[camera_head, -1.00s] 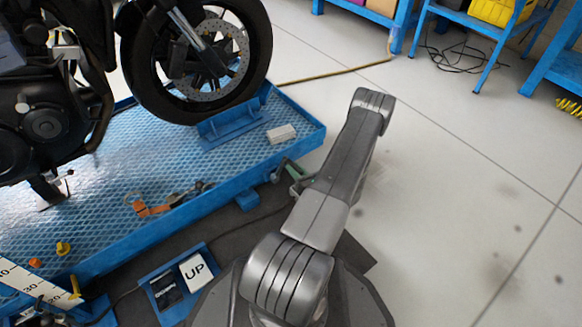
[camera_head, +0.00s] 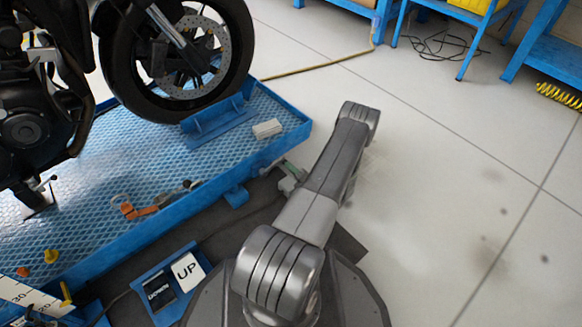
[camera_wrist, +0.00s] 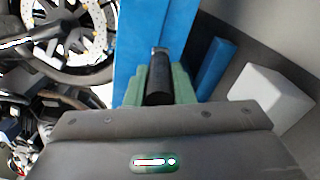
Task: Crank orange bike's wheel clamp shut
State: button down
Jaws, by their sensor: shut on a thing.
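The front wheel (camera_head: 178,50) of a dark motorcycle stands on the blue lift platform (camera_head: 100,215); no orange paint shows on the visible part of the bike. A blue wheel clamp (camera_head: 218,124) sits at the tyre's foot. My gripper (camera_head: 290,180) is low beside the platform's near edge, partly hidden by my arm. In the wrist view, my gripper's green fingers (camera_wrist: 160,88) are shut on a black crank handle (camera_wrist: 160,72). The wheel also shows there (camera_wrist: 65,35). How the handle joins the clamp is hidden, and the clamp's gap cannot be told.
A white block (camera_head: 267,128) and loose tools (camera_head: 140,209) lie on the platform. Blue benches (camera_head: 460,25) and a dark cable (camera_head: 440,45) are at the back. The floor to the right is clear.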

jog(key=shift+f, duration=0.75)
jog(key=c, duration=1.3)
grip_release()
jog(key=shift+f, duration=0.1)
jog(key=shift+o, duration=0.2)
jog(key=shift+s+d, duration=0.35)
jog(key=shift+s, duration=0.05)
jog(key=p+v, duration=0.3)
jog(key=v, duration=0.9)
jog(key=shift+s+d, duration=0.15)
jog(key=shift+s, duration=0.2)
